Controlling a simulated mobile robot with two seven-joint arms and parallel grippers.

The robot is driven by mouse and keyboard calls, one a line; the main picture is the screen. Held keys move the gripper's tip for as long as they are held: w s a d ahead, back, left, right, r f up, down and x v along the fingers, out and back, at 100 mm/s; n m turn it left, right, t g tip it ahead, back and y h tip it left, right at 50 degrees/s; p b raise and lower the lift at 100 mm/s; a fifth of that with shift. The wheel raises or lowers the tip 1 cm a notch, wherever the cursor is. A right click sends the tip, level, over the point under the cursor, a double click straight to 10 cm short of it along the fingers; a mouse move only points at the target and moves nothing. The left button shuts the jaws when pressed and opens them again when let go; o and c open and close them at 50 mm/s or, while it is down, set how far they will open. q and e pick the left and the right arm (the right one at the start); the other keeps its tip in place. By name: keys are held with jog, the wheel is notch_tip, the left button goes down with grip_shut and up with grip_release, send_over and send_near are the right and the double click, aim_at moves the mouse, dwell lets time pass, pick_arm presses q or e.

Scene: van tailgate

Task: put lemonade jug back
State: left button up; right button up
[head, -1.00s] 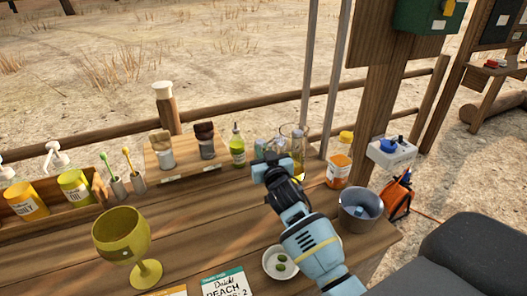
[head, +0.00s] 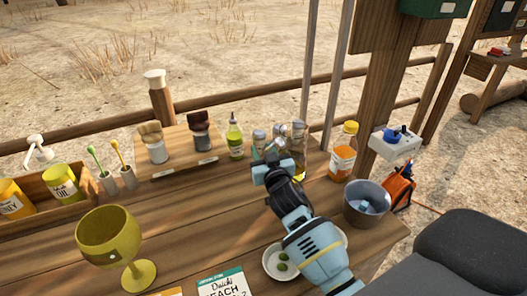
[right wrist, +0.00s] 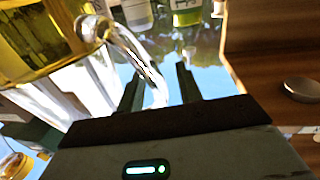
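The lemonade jug (head: 300,168) is clear glass with yellow liquid and stands at the back right of the wooden counter, partly hidden behind my right gripper (head: 277,160). In the right wrist view, the jug (right wrist: 40,45) fills the upper left, and its clear curved handle (right wrist: 130,48) reaches down toward the gap between my right gripper's fingers (right wrist: 158,85). The fingers are apart. I cannot tell whether they touch the handle. My left gripper is not in view.
Small capped jars (head: 259,140) and a green bottle (head: 235,140) stand left of the jug. An orange bottle (head: 343,158) and a metal bucket (head: 367,205) are to its right. A yellow goblet (head: 108,240) and a white dish (head: 275,265) stand nearer. The middle counter is clear.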

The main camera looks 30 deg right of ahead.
jog(key=shift+r, duration=0.15)
jog(key=s+a, duration=0.1)
jog(key=s, duration=0.6)
jog(key=shift+s+a, duration=0.15)
jog(key=shift+a, duration=0.05)
dwell(0.4)
